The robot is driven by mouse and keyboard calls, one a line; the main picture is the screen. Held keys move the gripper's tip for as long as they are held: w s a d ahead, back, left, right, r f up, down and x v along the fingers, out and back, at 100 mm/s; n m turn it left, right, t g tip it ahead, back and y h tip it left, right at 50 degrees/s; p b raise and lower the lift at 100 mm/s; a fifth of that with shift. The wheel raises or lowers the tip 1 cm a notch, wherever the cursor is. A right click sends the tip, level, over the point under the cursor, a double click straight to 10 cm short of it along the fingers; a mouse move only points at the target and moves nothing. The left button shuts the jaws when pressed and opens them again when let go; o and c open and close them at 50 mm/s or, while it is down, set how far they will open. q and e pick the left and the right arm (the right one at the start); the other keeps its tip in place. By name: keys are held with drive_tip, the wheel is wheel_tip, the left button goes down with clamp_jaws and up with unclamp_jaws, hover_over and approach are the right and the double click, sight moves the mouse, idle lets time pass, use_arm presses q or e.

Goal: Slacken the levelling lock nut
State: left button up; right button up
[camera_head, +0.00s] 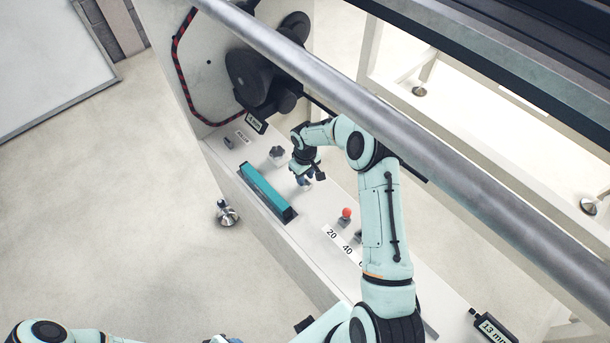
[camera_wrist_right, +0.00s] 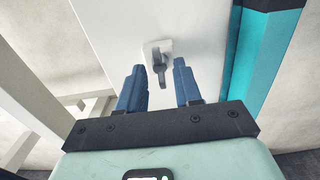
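My right gripper (camera_head: 306,182) hangs over the white machine top, beside the teal bar. In the right wrist view the right gripper (camera_wrist_right: 160,88) is open, with empty space between its blue fingers. A grey lever-like fitting on a small plate (camera_wrist_right: 158,63) shows just beyond the fingertips, apart from them. A grey knob (camera_head: 277,153) stands up-left of the gripper in the head view. A levelling foot (camera_head: 228,215) with a metal disc and stem stands on the floor by the machine; I cannot make out a lock nut on it. My left gripper (camera_head: 222,340) is mostly cut off at the bottom edge.
The teal bar (camera_head: 265,190) lies along the machine top. A red-topped knob (camera_head: 346,213) and a numbered scale (camera_head: 340,242) are nearer. A grey rail (camera_head: 400,130) crosses above. Other feet (camera_head: 419,90) stand under the white frame. The floor at left is clear.

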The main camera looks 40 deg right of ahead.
clamp_jaws()
drive_tip(key=shift+n, duration=0.3)
drive_tip(key=n, duration=0.4)
use_arm(q)
drive_tip(key=shift+w+r+p, duration=0.45)
drive_tip(key=shift+w+r, duration=0.15)
drive_tip(key=shift+r, duration=0.05)
use_arm(e)
drive_tip(key=shift+n, duration=2.3)
